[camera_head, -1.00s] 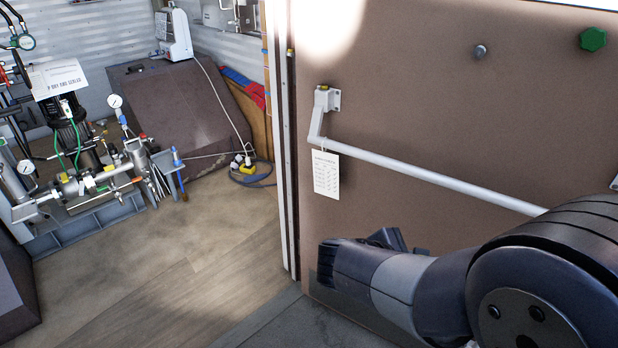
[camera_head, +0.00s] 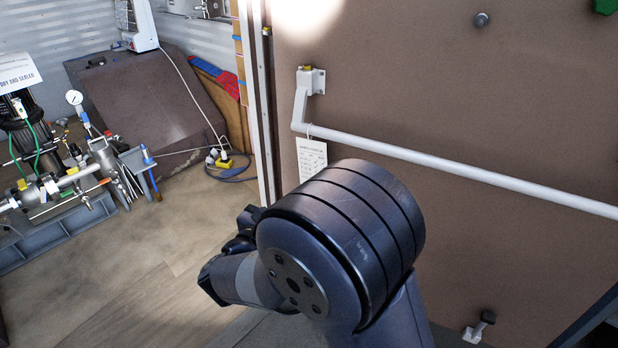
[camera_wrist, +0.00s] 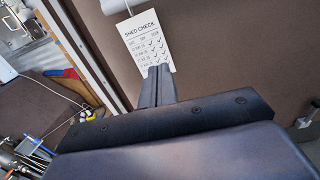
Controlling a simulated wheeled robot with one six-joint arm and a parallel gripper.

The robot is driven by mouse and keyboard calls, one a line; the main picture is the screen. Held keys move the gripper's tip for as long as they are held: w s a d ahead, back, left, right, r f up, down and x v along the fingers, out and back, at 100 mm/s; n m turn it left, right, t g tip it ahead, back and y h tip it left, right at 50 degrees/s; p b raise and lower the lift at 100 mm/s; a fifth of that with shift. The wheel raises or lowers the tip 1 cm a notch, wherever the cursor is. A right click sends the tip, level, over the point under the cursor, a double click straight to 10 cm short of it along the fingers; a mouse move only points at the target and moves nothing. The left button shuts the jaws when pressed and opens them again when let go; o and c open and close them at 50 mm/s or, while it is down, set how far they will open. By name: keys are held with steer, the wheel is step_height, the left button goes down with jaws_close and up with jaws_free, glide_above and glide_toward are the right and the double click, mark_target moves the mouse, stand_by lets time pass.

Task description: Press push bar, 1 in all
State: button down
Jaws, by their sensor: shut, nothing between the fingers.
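The push bar (camera_head: 440,168) is a light grey bar that runs across the brown door (camera_head: 420,90), from a bracket near the door's left edge down to the right. A white paper tag (camera_head: 312,155) hangs from the bar near its left end; my arm partly covers it. In the wrist view the tag (camera_wrist: 140,38) reads "SHED CHECK", and a short piece of the bar (camera_wrist: 115,5) shows at the top edge. My gripper (camera_wrist: 158,72) is shut and empty, its fingertips just below or in front of the tag. In the head view my arm hides the fingertips.
A pump rig with gauges and pipes (camera_head: 60,180) stands on the floor at the left. A dark sloped block (camera_head: 140,105) leans by the wall behind it. A small fitting (camera_head: 479,327) sits low on the door.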

mark_target(324, 162)
steer(key=b+x, duration=0.1)
steer(key=x, duration=1.2)
steer(key=shift+w+d+b, duration=0.2)
steer(key=shift+w+b, duration=0.2)
